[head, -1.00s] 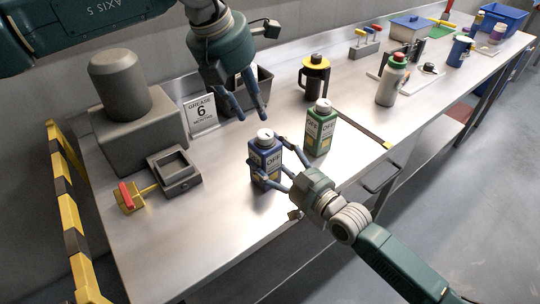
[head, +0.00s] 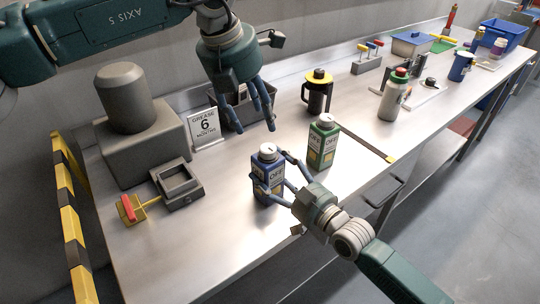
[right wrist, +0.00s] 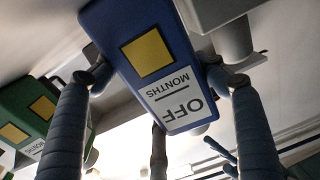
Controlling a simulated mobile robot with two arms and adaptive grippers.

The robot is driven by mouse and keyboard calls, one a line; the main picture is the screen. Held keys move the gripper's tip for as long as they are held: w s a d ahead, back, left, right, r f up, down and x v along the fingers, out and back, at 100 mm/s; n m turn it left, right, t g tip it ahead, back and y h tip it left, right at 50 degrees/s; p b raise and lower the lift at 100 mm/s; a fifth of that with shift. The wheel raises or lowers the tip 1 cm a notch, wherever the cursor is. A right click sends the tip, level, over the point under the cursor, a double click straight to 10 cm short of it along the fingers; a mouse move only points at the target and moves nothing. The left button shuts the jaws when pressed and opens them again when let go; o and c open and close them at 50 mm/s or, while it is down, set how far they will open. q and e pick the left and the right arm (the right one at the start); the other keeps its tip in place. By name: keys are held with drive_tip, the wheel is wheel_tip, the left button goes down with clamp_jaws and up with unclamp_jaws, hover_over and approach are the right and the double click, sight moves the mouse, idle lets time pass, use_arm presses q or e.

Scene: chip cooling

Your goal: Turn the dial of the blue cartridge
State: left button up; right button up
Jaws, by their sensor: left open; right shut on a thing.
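The blue cartridge (head: 267,184) stands upright on the steel bench, with a white label reading OFF and a yellow patch. Its white dial (head: 267,150) is on top. My right gripper (head: 271,170) is shut on the cartridge's sides from the front right. The right wrist view shows the blue cartridge (right wrist: 150,55) between the two fingers; the dial is not seen there. My left gripper (head: 257,122) is open and empty, fingers pointing down, above and behind the dial and apart from it.
A green cartridge (head: 322,145) stands close to the right. A black and yellow jug (head: 318,92) is behind it. A grey bin and a GREASE sign (head: 205,125) stand at the back. A grey square holder (head: 178,185) is to the left. Bench in front is clear.

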sight(268, 147)
use_arm(q)
drive_tip(key=w+d+r+n+g+y, duration=0.2)
drive_tip(key=d+n+g, duration=0.1)
drive_tip(key=n, duration=0.9)
wheel_tip(268, 147, down, 12)
drive_tip(key=shift+r, duration=0.15)
drive_tip(key=shift+c, duration=0.2)
drive_tip(key=c, duration=1.1)
